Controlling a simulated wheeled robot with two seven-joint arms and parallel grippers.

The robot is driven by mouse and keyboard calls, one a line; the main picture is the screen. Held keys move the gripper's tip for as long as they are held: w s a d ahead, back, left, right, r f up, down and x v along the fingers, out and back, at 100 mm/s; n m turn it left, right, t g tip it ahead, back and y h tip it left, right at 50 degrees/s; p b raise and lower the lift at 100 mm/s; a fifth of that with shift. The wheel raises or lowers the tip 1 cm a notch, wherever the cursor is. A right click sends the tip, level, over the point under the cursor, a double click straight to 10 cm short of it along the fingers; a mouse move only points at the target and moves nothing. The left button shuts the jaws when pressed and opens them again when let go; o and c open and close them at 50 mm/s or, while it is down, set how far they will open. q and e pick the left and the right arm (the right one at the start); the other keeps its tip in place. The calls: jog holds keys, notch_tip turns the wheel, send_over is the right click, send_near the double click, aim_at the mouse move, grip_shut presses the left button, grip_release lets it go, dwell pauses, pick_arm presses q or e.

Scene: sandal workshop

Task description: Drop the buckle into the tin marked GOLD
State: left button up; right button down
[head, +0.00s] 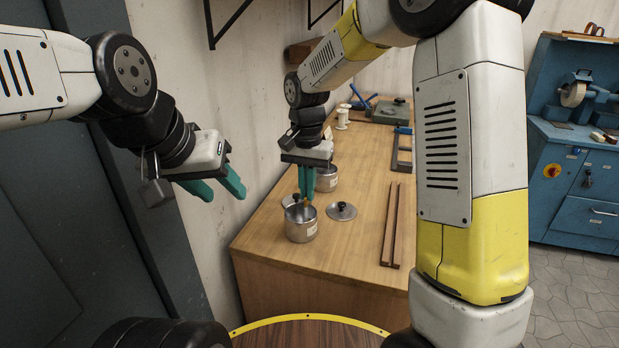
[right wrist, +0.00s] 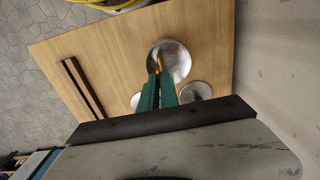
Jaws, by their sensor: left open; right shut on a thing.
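My right gripper (head: 307,194) points down, shut on a small gold-coloured buckle (right wrist: 158,65). It holds the buckle over the mouth of an open metal tin (head: 301,230) near the front left of the bench. The tin also shows in the right wrist view (right wrist: 180,63), with the fingertips (right wrist: 158,78) over its opening. A pale label on the tin is too small to read. A second metal tin (head: 327,180) stands just behind, partly hidden by the gripper. My left gripper (head: 222,190) is open and empty, in the air left of the bench.
A round lid with a dark knob (head: 341,211) lies right of the front tin on the wooden bench (head: 350,250). Long dark strips (head: 391,225) lie further right. A white spool (head: 342,118) and tools are further back. A blue machine cabinet (head: 580,180) stands at right.

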jog(key=shift+f, duration=1.7)
jog(key=c, duration=1.5)
grip_release()
notch_tip(320, 180, up, 8)
jog(key=shift+f, duration=0.25)
jog(key=shift+d+r, duration=0.15)
jog(key=shift+r, duration=0.15)
jog(key=s+d+r+n+t, duration=0.1)
jog(key=s+d+r+t, duration=0.1)
jog(key=s+d, duration=0.2)
jog(key=s+d+r+n+t+y, duration=0.1)
jog(key=s+d+r+t, duration=0.1)
jog(key=s+d, duration=0.3)
jog(key=s+d+r+n+t+y, duration=0.1)
jog(key=s+d+r, duration=0.3)
jog(key=s, duration=0.6)
jog(key=shift+s+d+r+n+t, duration=0.2)
jog(key=shift+s+d+n+t, duration=0.15)
jog(key=shift+d+n+t, duration=0.2)
